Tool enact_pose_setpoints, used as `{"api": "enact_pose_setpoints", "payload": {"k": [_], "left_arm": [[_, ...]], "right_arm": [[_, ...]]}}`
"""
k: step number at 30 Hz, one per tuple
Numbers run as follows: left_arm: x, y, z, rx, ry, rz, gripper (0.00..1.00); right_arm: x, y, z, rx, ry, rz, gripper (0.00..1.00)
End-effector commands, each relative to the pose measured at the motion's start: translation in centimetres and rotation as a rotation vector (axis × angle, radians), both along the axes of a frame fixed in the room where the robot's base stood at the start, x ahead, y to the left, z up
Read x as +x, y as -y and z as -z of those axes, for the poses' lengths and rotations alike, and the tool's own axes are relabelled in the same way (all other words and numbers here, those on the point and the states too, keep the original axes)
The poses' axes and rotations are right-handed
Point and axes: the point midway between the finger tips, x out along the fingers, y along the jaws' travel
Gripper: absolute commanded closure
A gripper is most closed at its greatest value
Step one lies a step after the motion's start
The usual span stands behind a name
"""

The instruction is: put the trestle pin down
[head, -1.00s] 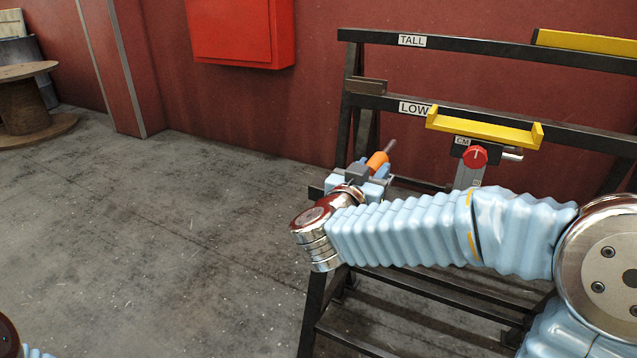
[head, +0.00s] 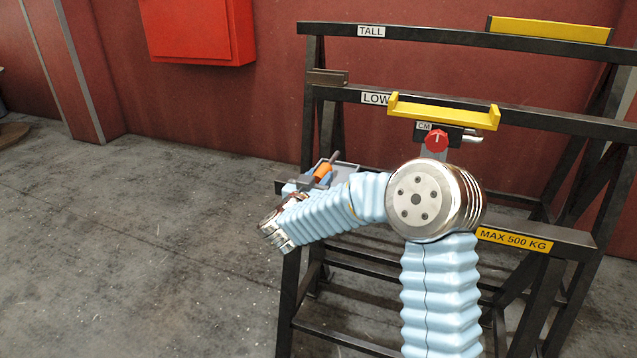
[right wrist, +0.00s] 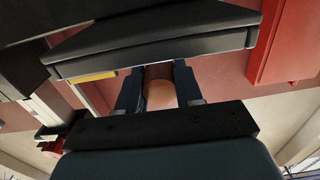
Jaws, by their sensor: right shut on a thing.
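The trestle pin (head: 322,171) has an orange grip and a thin dark end pointing up and right. My right gripper (head: 319,176) is shut on the orange grip, at the left end of the trestle's lower beam. A small grey tray (head: 347,168) sits just behind and right of the pin. I cannot tell whether the pin touches it. In the right wrist view the two dark fingers (right wrist: 159,88) close on both sides of the round pin (right wrist: 160,94). The far end of the pin is hidden there. My left gripper is out of view.
The dark steel trestle (head: 470,42) has bars labelled TALL and LOW. A red wall box (head: 198,30) hangs at the upper left. The concrete floor (head: 130,240) at left is clear.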

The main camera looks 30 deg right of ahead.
Motion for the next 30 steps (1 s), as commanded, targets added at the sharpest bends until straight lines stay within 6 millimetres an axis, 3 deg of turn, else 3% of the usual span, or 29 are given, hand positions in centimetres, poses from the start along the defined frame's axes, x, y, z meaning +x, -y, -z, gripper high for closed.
{"api": "enact_pose_setpoints", "payload": {"k": [23, 24, 28, 30], "left_arm": [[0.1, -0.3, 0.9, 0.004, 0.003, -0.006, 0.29], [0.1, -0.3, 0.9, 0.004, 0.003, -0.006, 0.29], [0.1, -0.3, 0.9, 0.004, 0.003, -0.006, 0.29], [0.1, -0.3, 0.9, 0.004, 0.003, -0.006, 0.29]], "right_arm": [[0.0, 0.0, 1.7, -0.001, 0.003, 0.0, 0.95], [0.0, 0.0, 1.7, 0.001, 0.002, 0.0, 0.61], [0.0, 0.0, 1.7, 0.001, 0.002, 0.0, 0.42], [0.0, 0.0, 1.7, -0.001, 0.002, 0.0, 0.39]]}}
